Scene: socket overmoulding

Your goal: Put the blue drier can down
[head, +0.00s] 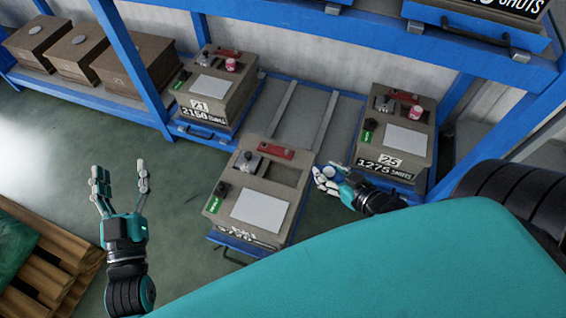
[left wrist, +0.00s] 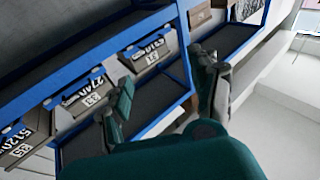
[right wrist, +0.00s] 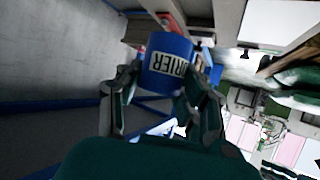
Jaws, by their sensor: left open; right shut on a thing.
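The blue drier can (right wrist: 168,52) shows in the right wrist view, with a white label reading DRIER. My right gripper (right wrist: 160,95) is shut on it, with fingers on both sides of the can. In the head view my right gripper (head: 328,178) is between the middle box and the box numbered 25, and I cannot clearly make out the can there. What lies directly under the can is not clear. My left gripper (head: 120,180) is open and empty over the floor at the left. It also shows open in the left wrist view (left wrist: 165,95).
A brown box (head: 262,205) stands pulled forward on a blue tray. The numbered boxes (head: 392,140) and (head: 214,90) flank an empty rack bay (head: 300,115); each carries a pink can. A blue rack post (head: 138,70) stands left. A wooden pallet (head: 50,260) lies lower left.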

